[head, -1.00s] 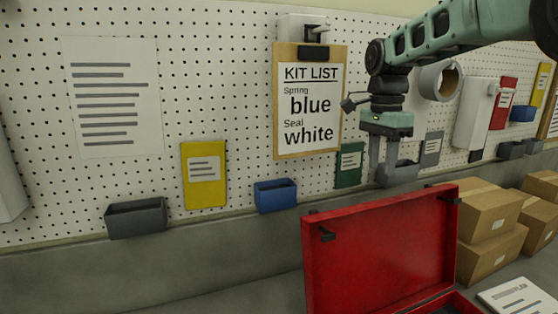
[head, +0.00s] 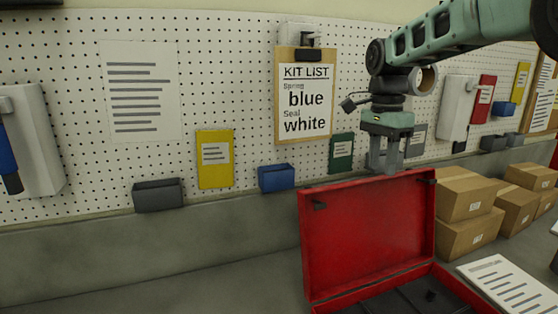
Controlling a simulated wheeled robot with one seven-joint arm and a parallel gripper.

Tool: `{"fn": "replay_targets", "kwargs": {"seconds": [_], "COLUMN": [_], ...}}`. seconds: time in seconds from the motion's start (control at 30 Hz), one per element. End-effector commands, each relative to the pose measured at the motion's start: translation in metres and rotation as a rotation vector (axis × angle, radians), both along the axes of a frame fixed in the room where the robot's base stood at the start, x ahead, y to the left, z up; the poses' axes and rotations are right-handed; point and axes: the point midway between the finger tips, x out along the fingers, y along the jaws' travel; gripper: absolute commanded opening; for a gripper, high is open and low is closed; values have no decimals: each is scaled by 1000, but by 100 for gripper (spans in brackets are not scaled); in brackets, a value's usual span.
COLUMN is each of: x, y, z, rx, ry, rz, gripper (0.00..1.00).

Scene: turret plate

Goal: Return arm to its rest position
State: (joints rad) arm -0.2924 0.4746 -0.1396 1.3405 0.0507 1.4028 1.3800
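My arm reaches in from the upper right in the head view. My gripper (head: 385,163) hangs down from it, with a gap showing between its fingers, and nothing shows held. It is in front of the pegboard and above the back edge of the open red case's lid (head: 366,235). Whether it touches the lid cannot be told, but it looks apart from it.
A clipboard (head: 305,95) reading KIT LIST, spring blue, seal white, hangs on the pegboard (head: 235,70). Grey (head: 158,195) and blue (head: 276,178) bins sit below. Cardboard boxes (head: 466,195) and a printed sheet (head: 505,284) lie right of the case.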

Motion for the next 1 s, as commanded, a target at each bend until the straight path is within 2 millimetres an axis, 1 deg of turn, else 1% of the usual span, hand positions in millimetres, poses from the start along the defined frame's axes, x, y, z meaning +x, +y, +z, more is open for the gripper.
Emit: {"fn": "replay_targets", "kwargs": {"seconds": [0.43,0.53,0.67,0.77,0.87,0.97,1.0], "x": [-22,-32,-50,-69,-95,-131,-148], "y": [20,27,40,52,66,82,88], "z": [-18,-25,-37,-49,-65,-88,-97], "rx": [39,53,77,98,122,146,154], "ry": [-1,-1,-4,-7,-14,-24,-28], "rz": [160,221,335,446,592,782,867], "gripper": [36,36,36,36,36,36,36]}}
